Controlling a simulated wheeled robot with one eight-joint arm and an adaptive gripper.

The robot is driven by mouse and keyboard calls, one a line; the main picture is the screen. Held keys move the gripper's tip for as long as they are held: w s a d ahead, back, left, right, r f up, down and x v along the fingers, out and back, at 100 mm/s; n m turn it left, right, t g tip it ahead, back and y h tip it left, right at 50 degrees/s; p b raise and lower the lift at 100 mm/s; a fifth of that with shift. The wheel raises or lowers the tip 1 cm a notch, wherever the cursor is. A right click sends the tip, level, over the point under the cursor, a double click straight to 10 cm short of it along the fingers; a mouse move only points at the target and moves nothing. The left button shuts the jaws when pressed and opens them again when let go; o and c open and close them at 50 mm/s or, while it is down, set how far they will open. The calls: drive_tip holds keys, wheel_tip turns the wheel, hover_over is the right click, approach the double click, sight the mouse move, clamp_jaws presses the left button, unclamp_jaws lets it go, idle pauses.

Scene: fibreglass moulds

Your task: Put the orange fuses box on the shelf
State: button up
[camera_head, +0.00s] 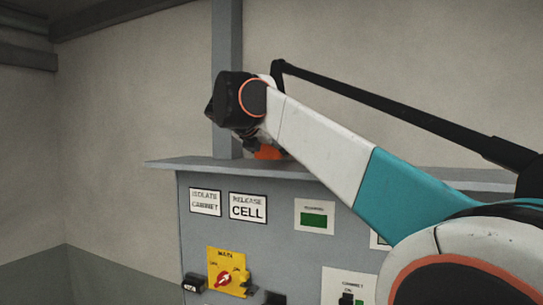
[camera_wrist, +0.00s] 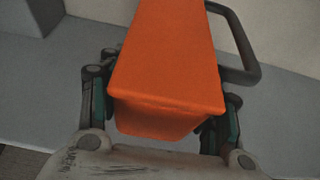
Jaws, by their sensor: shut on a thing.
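The orange fuses box (camera_wrist: 168,60) fills the middle of the wrist view, between the two fingers of my gripper (camera_wrist: 160,108). My gripper is shut on it. In the head view only a small orange part of the box (camera_head: 268,152) shows below my wrist, just above the grey ledge (camera_head: 180,163) on top of the control cabinet. My arm hides the rest. Whether the box touches the ledge cannot be told. No other shelf is clearly visible.
The grey control cabinet (camera_head: 255,238) has labels, a yellow main switch (camera_head: 227,272) and a green indicator (camera_head: 314,220). A grey upright post (camera_head: 226,45) stands behind the ledge, close to my wrist. A dark bar (camera_wrist: 243,52) curves beside the box in the wrist view.

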drive_tip(key=shift+f, duration=0.95)
drive_tip(key=o, duration=1.3)
drive_tip(key=shift+f, duration=0.15)
drive_tip(key=shift+r, duration=0.2)
